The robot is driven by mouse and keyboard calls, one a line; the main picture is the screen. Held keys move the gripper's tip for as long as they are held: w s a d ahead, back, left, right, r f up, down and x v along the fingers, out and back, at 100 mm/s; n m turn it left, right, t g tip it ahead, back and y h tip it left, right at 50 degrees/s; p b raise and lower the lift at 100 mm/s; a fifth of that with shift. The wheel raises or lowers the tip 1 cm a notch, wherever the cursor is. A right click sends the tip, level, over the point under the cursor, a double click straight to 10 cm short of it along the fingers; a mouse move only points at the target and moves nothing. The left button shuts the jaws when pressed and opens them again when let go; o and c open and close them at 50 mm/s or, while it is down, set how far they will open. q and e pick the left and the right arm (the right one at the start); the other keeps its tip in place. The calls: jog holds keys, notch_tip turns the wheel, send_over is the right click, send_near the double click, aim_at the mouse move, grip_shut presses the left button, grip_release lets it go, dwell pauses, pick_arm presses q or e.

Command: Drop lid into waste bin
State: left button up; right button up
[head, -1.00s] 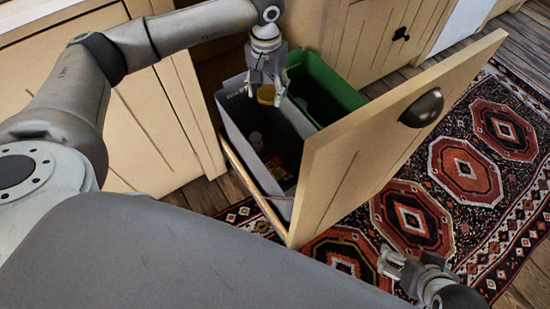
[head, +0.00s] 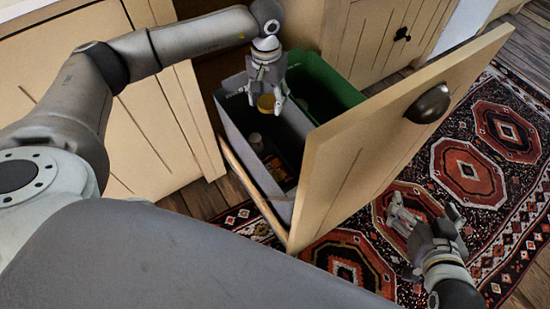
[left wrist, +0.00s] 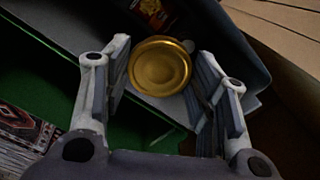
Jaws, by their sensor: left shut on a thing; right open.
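My left gripper (head: 267,98) is shut on the round golden lid (head: 266,103) and holds it over the far end of the grey waste bin (head: 290,125) in the pulled-out drawer. In the left wrist view the lid (left wrist: 160,66) shows between the two fingers, with the dark bin interior behind it. Several items lie inside the grey bin, among them a small jar (head: 255,139) and a dark package (head: 277,168). My right gripper (head: 425,215) is open and empty above the rug, right of the drawer front.
A green bin (head: 335,82) stands right beside the grey one in the same drawer. The tall drawer front (head: 375,135) with a dark handle (head: 427,104) stands between the bins and my right gripper. The patterned rug (head: 465,170) is otherwise clear.

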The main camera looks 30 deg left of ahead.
pick_arm(q)
jog(key=o, duration=0.7)
notch_tip(320, 180, up, 12)
dwell(0.5)
dwell(0.4)
